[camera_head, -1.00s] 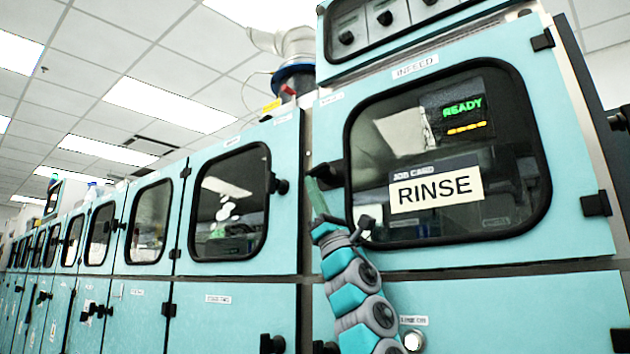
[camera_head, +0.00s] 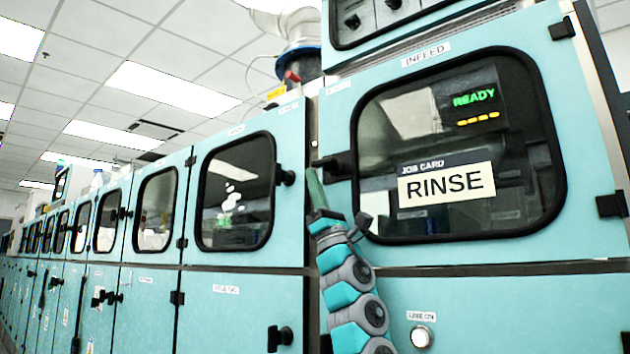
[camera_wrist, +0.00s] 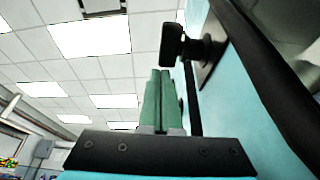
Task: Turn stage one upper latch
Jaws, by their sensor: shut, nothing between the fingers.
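The upper teal door marked INFEED (camera_head: 465,250) has a black latch (camera_head: 341,164) at its left edge. The latch's bar points left. My gripper (camera_head: 311,172) is shut and empty, its green fingers pointing up just below and left of the latch bar. In the wrist view the shut green fingers (camera_wrist: 161,75) stand upright, with the black latch (camera_wrist: 188,47) just above and right of their tips. I cannot tell whether the fingers touch it. No stage number is readable on this door.
A row of teal cabinets with windowed doors runs off to the left. The neighbouring upper door (camera_head: 213,258) has its own black latch (camera_head: 287,177) close left of my gripper. A lower latch (camera_head: 280,338) and a round LINE ON button (camera_head: 421,337) sit below.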

